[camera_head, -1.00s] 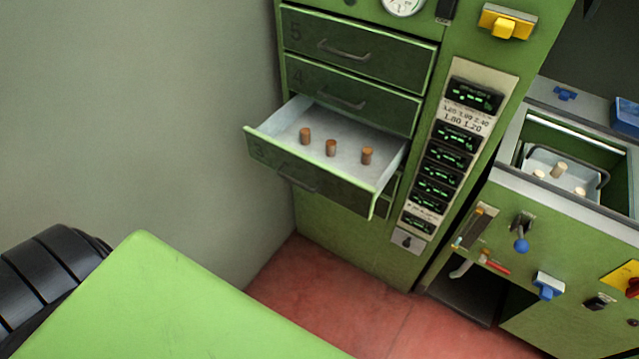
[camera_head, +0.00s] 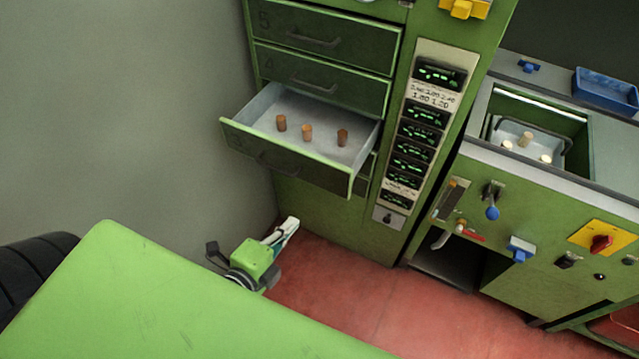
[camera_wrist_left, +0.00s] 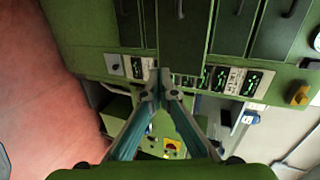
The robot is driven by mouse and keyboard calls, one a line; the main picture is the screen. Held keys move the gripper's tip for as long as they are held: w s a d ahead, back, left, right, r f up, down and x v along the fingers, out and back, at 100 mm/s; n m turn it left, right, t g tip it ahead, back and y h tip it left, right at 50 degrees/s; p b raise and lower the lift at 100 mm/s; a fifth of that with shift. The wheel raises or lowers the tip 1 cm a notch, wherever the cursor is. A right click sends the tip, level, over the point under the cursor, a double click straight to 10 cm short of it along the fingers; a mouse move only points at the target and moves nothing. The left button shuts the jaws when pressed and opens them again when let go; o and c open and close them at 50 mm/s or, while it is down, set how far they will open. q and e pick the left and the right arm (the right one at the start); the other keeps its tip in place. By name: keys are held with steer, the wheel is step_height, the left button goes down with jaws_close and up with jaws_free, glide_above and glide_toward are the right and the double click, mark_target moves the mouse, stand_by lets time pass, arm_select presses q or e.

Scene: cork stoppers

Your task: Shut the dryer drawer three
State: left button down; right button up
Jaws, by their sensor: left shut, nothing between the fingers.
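The dryer drawer three (camera_head: 290,168) stands pulled out of the green cabinet in the head view, with several centimetres of pale tray showing. Three brown corks (camera_head: 307,132) stand upright in it. Its dark front panel, with a handle, appears to be the nearest panel at the top of the left wrist view (camera_wrist_left: 185,45). My left gripper (camera_head: 292,224) is below and in front of the drawer, apart from it, near the grey wall. Its fingertips are together and empty, also in the left wrist view (camera_wrist_left: 161,78). My right gripper is not in view.
Drawers four (camera_head: 320,75) and five (camera_head: 322,35) above are shut. A column of green displays (camera_head: 420,135) is right of the drawers. Red floor (camera_head: 330,285) lies open below.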

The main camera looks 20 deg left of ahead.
arm_select(q)
step_height(320, 180, up, 3)
steer(key=p, duration=0.3)
glide_toward(325, 179)
steer(key=shift+m, duration=0.3)
steer(key=x, duration=0.5)
steer(key=shift+w+f, duration=0.1)
steer(key=shift+f, duration=0.05)
steer(key=shift+w+d+f+p, duration=0.1)
steer(key=shift+w+p, duration=0.25)
steer(key=shift+w, duration=0.3)
steer(key=shift+w, duration=0.1)
